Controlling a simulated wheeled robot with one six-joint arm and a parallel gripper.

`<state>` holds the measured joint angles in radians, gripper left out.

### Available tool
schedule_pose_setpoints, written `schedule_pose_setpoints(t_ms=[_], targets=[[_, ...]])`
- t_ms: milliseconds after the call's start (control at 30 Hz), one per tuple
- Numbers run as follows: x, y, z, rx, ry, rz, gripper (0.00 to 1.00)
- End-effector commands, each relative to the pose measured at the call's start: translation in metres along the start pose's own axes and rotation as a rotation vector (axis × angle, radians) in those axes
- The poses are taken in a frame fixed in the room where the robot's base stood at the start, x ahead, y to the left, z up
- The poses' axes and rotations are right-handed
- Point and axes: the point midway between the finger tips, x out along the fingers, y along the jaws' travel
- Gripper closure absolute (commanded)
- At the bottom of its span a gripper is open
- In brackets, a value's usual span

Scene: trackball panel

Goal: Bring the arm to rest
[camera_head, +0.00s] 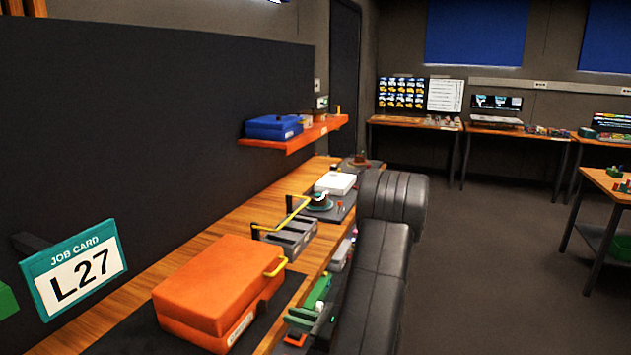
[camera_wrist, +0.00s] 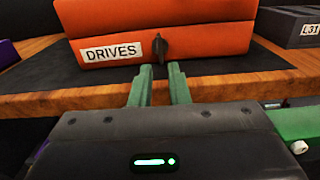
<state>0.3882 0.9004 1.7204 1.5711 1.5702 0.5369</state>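My gripper (camera_wrist: 160,72) shows two green fingers in the wrist view, parallel with a clear gap between them and nothing held. They point at the front edge of the wooden bench (camera_wrist: 60,100), short of an orange case (camera_wrist: 205,50) with a DRIVES label and a dark latch. In the head view my gripper (camera_head: 302,320) is low at the bench's right edge, beside the orange case (camera_head: 215,285). My black arm (camera_head: 385,255) runs along the bench's right side and hides part of the area behind it. Exact fingertip clearance is hard to judge.
A grey tray (camera_head: 288,240) with a yellow handle, and a white box (camera_head: 335,183), stand farther along the bench. An orange shelf (camera_head: 300,137) holds a blue case (camera_head: 273,127). A job card (camera_head: 75,270) reads L27. Open floor (camera_head: 490,250) lies right of my arm.

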Motion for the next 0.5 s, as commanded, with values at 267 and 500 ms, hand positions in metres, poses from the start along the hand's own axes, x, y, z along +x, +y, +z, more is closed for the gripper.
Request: schedule_pose_setpoints(t_ms=[267,500], targets=[[0.053,0.001,0.002,-0.001,0.0,0.005,0.85],[0.067,0.0,-0.002,-0.145,0.0,0.0,0.85]])
